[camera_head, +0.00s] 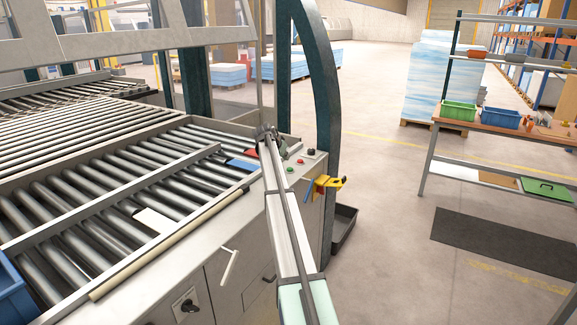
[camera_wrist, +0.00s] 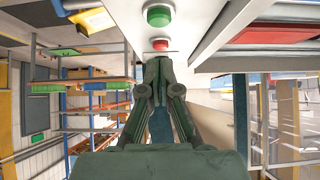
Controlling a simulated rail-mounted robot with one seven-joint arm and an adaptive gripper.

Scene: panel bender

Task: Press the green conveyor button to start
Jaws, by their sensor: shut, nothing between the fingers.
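The green button (camera_wrist: 158,16) is a round cap in a grey ring, near the top edge of the wrist view. In the head view the green button (camera_head: 291,169) sits on the pale control surface at the end of the roller conveyor (camera_head: 140,170). A red button (camera_wrist: 160,44) lies between the green one and my fingertips in the wrist view. My gripper (camera_wrist: 158,64) is shut and empty, its tips close to the red button. In the head view my gripper (camera_head: 281,148) is small and partly hidden by my arm, above the panel. Contact with any button cannot be told.
A red piece (camera_head: 242,164) lies beside the rollers near the panel. A yellow device (camera_head: 328,184) juts from the cabinet side. A dark curved post (camera_head: 322,90) stands right behind the panel.

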